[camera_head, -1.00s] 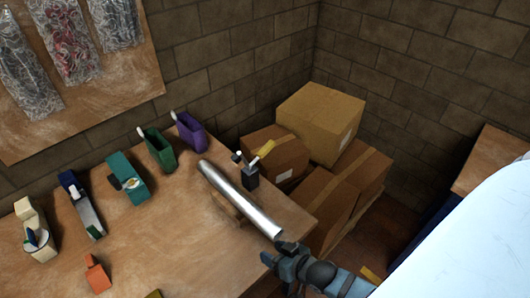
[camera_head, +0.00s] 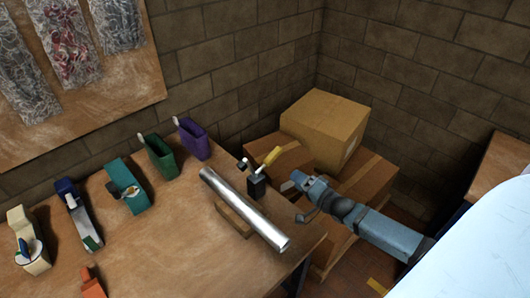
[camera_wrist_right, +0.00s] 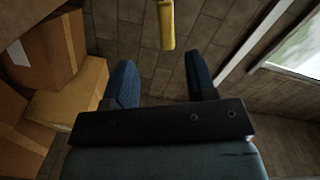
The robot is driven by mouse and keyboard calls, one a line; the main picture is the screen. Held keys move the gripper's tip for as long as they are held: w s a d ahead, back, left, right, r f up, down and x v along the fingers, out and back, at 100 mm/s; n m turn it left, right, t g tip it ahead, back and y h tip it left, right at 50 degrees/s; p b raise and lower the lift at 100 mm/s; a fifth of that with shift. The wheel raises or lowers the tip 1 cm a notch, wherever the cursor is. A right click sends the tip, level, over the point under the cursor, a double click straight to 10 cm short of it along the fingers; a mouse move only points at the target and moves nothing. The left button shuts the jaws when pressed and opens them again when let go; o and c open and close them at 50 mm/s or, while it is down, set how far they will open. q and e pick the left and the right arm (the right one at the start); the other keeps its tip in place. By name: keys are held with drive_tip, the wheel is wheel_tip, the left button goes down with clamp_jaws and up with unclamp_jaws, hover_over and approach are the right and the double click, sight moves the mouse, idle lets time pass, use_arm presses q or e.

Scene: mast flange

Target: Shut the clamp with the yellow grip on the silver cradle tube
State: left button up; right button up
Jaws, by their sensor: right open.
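The silver tube (camera_head: 245,210) lies in a wooden cradle (camera_head: 233,220) near the right edge of the workbench. The clamp (camera_head: 257,186) stands just behind the tube, with a dark body and a yellow grip (camera_head: 271,156) that points up and to the right, away from the tube. My right gripper (camera_head: 294,195) is open and empty, to the right of the clamp and apart from it. In the right wrist view the yellow grip (camera_wrist_right: 166,25) shows at the top, ahead of and between the open fingers (camera_wrist_right: 160,85). My left gripper is not in view.
Cardboard boxes (camera_head: 325,128) are stacked beyond the bench's right end, below and behind my right arm. Tape dispensers, a green holder (camera_head: 159,158) and a purple holder (camera_head: 193,139) line the back of the bench. The bench front (camera_head: 170,250) is mostly clear.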

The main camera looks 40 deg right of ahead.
drive_tip(key=w+r+p, duration=0.1)
drive_tip(key=w, duration=1.4)
drive_tip(key=shift+a+m, duration=0.2)
drive_tip(key=shift+m, duration=0.2)
clamp_jaws()
